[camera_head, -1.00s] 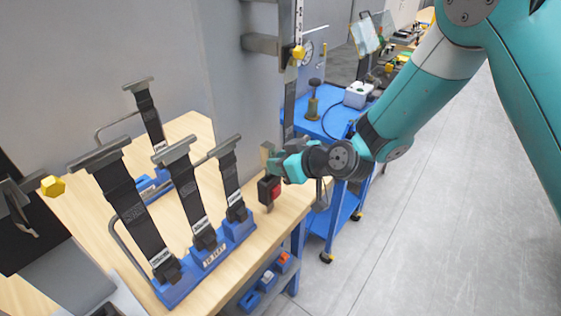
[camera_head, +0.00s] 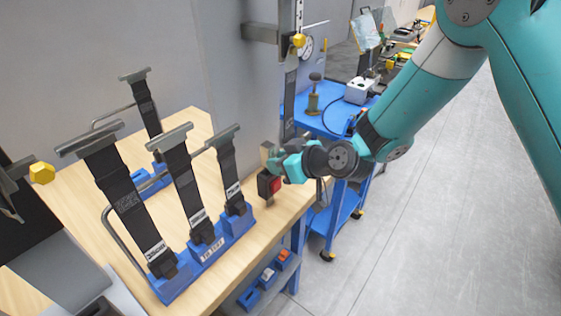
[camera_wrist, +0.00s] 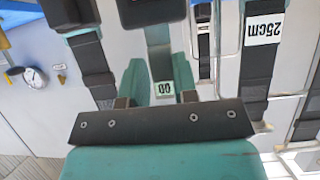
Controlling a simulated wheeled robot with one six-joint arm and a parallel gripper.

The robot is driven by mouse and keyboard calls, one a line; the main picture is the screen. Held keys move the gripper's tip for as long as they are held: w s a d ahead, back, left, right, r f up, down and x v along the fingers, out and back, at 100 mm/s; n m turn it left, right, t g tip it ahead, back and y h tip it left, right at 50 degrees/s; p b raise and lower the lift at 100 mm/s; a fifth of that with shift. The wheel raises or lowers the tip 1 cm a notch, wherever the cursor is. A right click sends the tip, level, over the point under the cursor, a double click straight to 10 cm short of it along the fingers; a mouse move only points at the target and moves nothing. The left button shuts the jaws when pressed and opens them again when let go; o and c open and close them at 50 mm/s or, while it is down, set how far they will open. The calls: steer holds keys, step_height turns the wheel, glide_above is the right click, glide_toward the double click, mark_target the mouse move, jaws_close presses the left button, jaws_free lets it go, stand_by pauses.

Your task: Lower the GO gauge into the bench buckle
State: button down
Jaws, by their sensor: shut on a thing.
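The bench buckle (camera_head: 268,186), a dark block with a red face, stands near the right edge of the wooden bench. My gripper (camera_head: 272,162) is just above it, shut on the GO gauge (camera_head: 265,149). In the wrist view the gauge (camera_wrist: 160,62) is a grey metal strip between my two teal fingers (camera_wrist: 160,78), with a GO label near the palm. A dark block (camera_wrist: 150,10), probably the buckle, is at the gauge's far end there. I cannot tell whether the gauge tip touches it or is inside it.
Blue stands (camera_head: 208,250) with upright black belts (camera_head: 120,195) stand left of the buckle. A grey bracket with a yellow knob (camera_head: 298,40) sticks out above. A blue trolley (camera_head: 325,122) stands behind. Bare wood (camera_head: 262,238) lies in front of the buckle.

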steer(key=shift+f+b, duration=0.3)
steer(key=shift+f, duration=0.05)
steer(key=shift+r, duration=0.1)
steer(key=c, duration=0.8)
jaws_free()
steer(key=b+v, duration=0.5)
steer(key=v, duration=1.2)
steer(key=shift+s, duration=0.2)
steer(key=shift+r, duration=0.1)
